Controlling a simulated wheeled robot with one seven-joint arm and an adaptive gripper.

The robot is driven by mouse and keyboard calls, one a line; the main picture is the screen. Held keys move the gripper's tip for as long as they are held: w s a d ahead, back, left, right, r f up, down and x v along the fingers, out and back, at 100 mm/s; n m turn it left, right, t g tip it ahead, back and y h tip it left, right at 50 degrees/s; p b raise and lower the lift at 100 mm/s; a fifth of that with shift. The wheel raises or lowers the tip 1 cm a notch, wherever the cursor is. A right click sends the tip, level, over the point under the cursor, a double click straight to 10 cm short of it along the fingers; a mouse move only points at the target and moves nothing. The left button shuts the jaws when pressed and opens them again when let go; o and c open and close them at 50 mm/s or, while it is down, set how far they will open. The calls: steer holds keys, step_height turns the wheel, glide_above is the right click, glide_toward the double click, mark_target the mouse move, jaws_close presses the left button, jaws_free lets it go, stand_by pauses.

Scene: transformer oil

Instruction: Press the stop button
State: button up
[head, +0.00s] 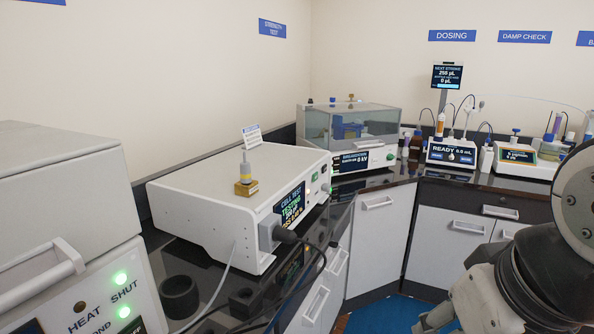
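The cell test unit (215,197) is a white box on the dark bench, left of centre. Its screen (290,206) reads "CELL TEST" and "TESTING". Small buttons or lamps, some lit green (315,177), sit on its front panel right of the screen. That panel is seen at a steep angle, so I cannot tell which one is the stop button. My arm enters at the lower right, well apart from the unit. Its end (438,318) is cut by the bottom edge. I cannot make out the fingers or anything held.
A grey unit (55,190) with green-lit buttons fills the left edge. A black cable (305,243) hangs from the test unit's front. A dark ring-shaped block (180,296) stands on the bench. A glass-lidded tester (350,125) and dosing devices (452,153) stand behind.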

jaws_close()
stand_by(1.2)
